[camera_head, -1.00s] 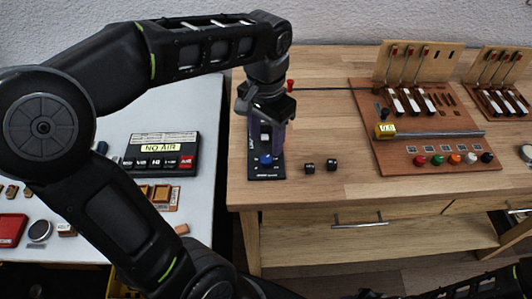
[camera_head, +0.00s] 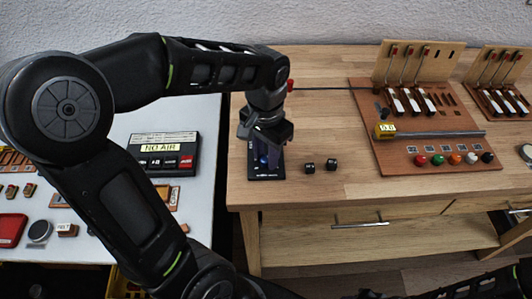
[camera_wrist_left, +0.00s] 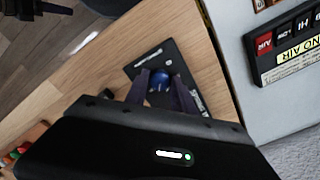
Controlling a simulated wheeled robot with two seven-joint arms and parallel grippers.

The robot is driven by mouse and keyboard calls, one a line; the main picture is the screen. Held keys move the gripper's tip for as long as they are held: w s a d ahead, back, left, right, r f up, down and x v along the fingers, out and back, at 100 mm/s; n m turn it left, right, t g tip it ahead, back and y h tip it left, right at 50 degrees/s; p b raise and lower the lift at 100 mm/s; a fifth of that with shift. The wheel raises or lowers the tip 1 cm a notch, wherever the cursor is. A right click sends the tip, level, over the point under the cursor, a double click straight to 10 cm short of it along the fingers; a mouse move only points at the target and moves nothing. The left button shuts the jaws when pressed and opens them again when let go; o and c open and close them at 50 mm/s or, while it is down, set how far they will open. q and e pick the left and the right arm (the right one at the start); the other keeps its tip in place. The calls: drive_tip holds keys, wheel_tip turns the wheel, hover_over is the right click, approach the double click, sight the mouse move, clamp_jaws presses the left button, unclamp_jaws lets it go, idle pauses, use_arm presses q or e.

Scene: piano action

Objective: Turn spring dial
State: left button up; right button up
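A narrow black plate with a blue knob (camera_head: 263,160), apparently the spring dial, lies at the left front of the wooden table. My left gripper (camera_head: 268,152) points down over it. In the left wrist view the blue knob (camera_wrist_left: 160,82) shows between the two dark fingers of my left gripper (camera_wrist_left: 160,88). The fingers stand apart on either side of the knob. I see no clear grip on it; any contact is too small to make out. The gripper hides part of the plate. My right gripper is not in view.
Two small black knobs (camera_head: 320,165) stand right of the plate. A reddish-brown board (camera_head: 400,158) with levers and coloured buttons lies further right. A white table (camera_head: 205,190) on the left holds a "NO AIR" box (camera_head: 162,153). The table's middle is clear.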

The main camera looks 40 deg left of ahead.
sight(266, 158)
use_arm(q)
clamp_jaws()
drive_tip(key=shift+m, duration=1.3)
drive_tip(key=shift+o, duration=2.4)
unclamp_jaws()
drive_tip(key=shift+r, duration=0.15)
wheel_tip(266, 158, up, 8)
drive_tip(key=shift+f, duration=0.2)
